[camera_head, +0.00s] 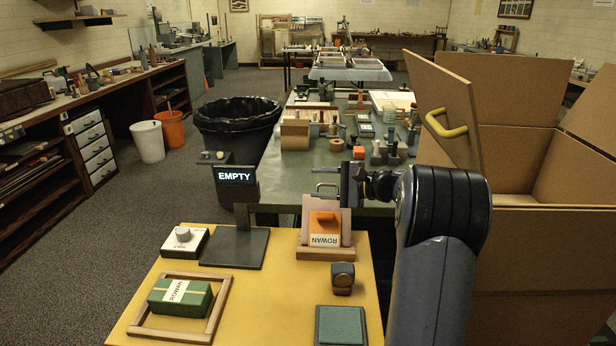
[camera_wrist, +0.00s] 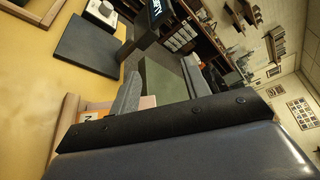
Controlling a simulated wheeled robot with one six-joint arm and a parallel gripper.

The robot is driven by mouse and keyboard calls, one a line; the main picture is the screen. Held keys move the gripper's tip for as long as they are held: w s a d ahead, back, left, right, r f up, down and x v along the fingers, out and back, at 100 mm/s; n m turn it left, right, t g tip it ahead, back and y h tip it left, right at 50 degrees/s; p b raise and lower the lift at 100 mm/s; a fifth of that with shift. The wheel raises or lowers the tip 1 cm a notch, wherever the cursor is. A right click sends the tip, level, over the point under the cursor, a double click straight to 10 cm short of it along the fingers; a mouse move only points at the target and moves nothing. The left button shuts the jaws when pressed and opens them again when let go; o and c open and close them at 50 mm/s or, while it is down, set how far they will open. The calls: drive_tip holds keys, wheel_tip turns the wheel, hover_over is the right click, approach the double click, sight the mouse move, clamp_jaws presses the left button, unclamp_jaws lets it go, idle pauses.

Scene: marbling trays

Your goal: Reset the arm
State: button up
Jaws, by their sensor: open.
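My gripper (camera_head: 328,191) is open and empty. In the head view it is held above the yellow table, over the upper edge of a small wooden stand (camera_head: 325,254). An orange block with a label reading ROWAN (camera_head: 324,240) rests on that stand. In the wrist view the grey fingers (camera_wrist: 160,95) show apart, with the stand's pale back and part of the orange label area (camera_wrist: 92,116) just below them. My arm comes in from the right and bends at a dark joint. Part of the gripper is hard to make out against the green table behind it.
On the yellow table (camera_head: 278,290) are a display reading EMPTY (camera_head: 236,175), a white box with a knob (camera_head: 184,241), a green ROWAN parcel (camera_head: 180,297) inside a wooden frame (camera_head: 217,311), a stamp (camera_head: 342,278) and a green pad (camera_head: 341,326). A large cardboard box (camera_head: 545,235) stands close right.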

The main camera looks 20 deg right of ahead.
sight(321, 219)
wheel_tip(321, 219, down, 10)
drive_tip(key=shift+b, duration=0.8)
drive_tip(key=shift+w+d+r+p, duration=0.1)
drive_tip(key=shift+w+r+p, duration=0.1)
drive_tip(key=shift+r+p, duration=0.35)
drive_tip(key=shift+w+d+r+p, duration=0.1)
drive_tip(key=shift+w+r+p, duration=0.1)
drive_tip(key=shift+r+p, duration=0.3)
drive_tip(key=shift+w+r+p, duration=0.3)
drive_tip(key=shift+r+p, duration=0.4)
drive_tip(key=shift+r, duration=0.05)
